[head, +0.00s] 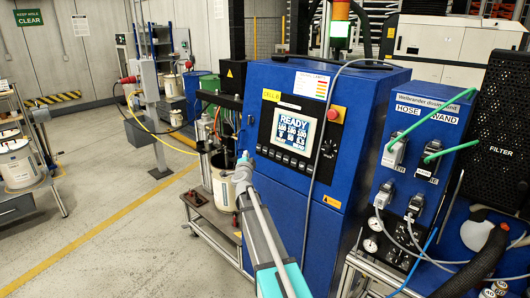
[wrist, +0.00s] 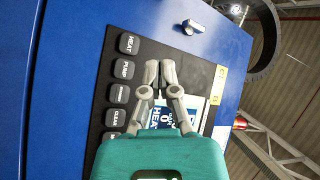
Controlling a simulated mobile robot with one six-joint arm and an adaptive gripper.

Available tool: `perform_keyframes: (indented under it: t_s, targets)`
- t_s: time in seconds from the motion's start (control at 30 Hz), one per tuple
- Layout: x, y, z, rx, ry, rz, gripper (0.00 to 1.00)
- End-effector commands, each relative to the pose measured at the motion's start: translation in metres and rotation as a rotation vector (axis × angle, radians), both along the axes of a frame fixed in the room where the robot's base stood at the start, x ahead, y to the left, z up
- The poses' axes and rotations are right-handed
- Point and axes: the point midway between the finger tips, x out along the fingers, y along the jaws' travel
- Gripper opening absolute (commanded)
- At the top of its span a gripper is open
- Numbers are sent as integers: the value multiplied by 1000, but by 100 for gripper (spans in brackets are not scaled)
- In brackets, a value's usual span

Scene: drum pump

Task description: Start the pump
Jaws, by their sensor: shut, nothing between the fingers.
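The blue pump cabinet (head: 345,150) stands in the middle of the head view. Its lit screen (head: 294,131) reads READY above rows of numbers. In the wrist view the dark panel shows a column of grey buttons, among them HEAT (wrist: 129,43), PUMP (wrist: 124,67) and CLEAR (wrist: 115,117). My gripper (wrist: 159,66) is shut and empty, with its fingertips in front of the panel, right of PUMP in the wrist view. It hides much of the screen there. In the head view my gripper (head: 243,160) is at the cabinet's left, lower left of the screen. Contact cannot be told.
A red button (head: 333,114) sits right of the screen. A grey cable hangs down the cabinet front. Green hoses and plugs (head: 394,152) are on the blue box at right. A drum (head: 224,182) stands left of the cabinet.

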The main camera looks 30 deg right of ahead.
Motion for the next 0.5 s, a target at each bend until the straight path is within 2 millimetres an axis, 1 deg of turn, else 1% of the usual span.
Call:
perform_keyframes:
  t_s: [0.23,0.5]
  targets:
    - [6,-14,-4,0,0,1,0]
    - [16,-39,-9,0,0,0,0]
